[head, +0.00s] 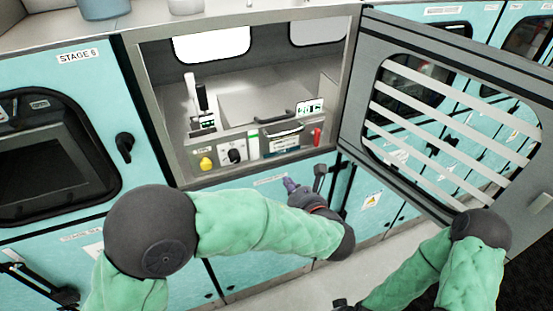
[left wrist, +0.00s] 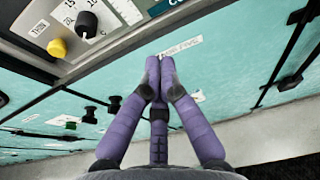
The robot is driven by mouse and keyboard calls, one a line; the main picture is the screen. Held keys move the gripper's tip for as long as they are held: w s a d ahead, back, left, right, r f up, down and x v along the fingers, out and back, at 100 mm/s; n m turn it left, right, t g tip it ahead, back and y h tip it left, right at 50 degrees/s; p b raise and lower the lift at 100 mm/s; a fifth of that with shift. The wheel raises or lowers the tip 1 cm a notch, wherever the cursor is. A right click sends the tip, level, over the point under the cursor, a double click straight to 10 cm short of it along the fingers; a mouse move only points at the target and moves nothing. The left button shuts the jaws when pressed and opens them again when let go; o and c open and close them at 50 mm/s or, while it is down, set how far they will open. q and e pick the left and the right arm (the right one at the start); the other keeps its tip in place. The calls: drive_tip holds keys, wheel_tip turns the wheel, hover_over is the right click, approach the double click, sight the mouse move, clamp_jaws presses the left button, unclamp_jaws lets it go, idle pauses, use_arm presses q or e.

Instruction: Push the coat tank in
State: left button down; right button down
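The coat tank appears to be the grey box (head: 252,106) in the open bay, in the head view. A dark handle and a labelled plate (head: 283,145) are at its front; I cannot read the label clearly. My left gripper (head: 290,185) is below the bay's front edge, apart from the tank, its purple fingertips partly hidden by my arm. In the left wrist view its fingers (left wrist: 160,65) are together with nothing visible between them, in front of the teal panel below the bay. My right arm enters at lower right; its gripper fingers are not visible.
The bay's slatted window door (head: 455,120) stands open to the right. A yellow knob (head: 206,163), a black knob (head: 235,156) and a red part (head: 317,136) are on the bay's front panel. A closed Stage 6 cabinet (head: 85,58) is at left.

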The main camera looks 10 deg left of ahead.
use_arm(q)
drive_tip(key=b, duration=0.2)
approach(268, 152)
drive_tip(key=w+a+f, duration=0.2)
drive_tip(key=w+f, duration=0.1)
drive_tip(key=shift+w+a+f, duration=0.25)
drive_tip(key=shift+w+a, duration=0.1)
drive_tip(key=shift+w+a+b, duration=0.3)
drive_tip(key=shift+w+a, duration=0.2)
drive_tip(key=shift+w, duration=0.2)
drive_tip(key=w+a, duration=0.1)
drive_tip(key=w, duration=0.1)
drive_tip(key=w+a, duration=0.1)
drive_tip(key=w, duration=0.1)
drive_tip(key=shift+a+r, duration=0.1)
drive_tip(key=shift+a, duration=0.25)
drive_tip(key=shift+r, duration=0.1)
drive_tip(key=shift+d, duration=0.1)
